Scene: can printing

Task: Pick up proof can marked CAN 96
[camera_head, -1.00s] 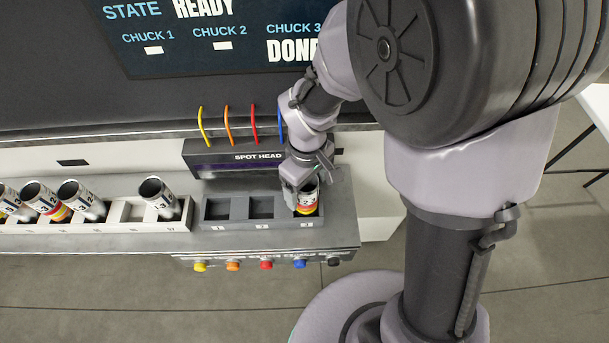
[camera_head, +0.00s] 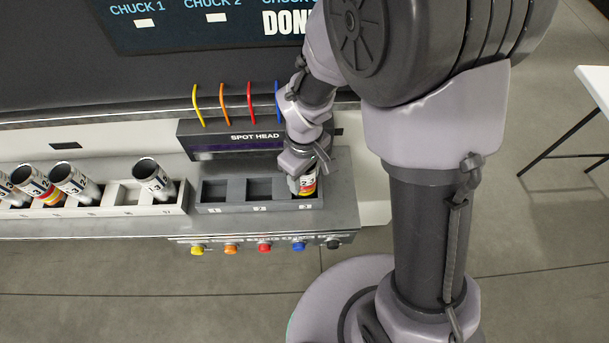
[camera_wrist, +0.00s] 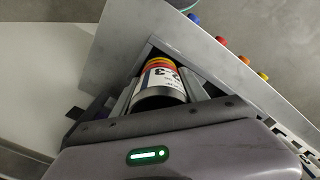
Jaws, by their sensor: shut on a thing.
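A can (camera_head: 305,186) with a white label and red and yellow bands stands in the third, rightmost chuck of the grey block (camera_head: 258,208). My gripper (camera_head: 303,172) is shut on it from above. In the wrist view the can (camera_wrist: 160,80) sits between my two fingers (camera_wrist: 163,95), and part of its label, ending in "3", shows. The marking CAN 96 cannot be read on it.
A white rack (camera_head: 178,200) to the left holds several tilted cans, including one (camera_head: 153,178) near its right end. The other two chucks are empty. The spot head (camera_head: 240,138) with coloured tubes stands just behind. Coloured buttons (camera_head: 265,247) line the front. The screen (camera_head: 180,20) reads DONE.

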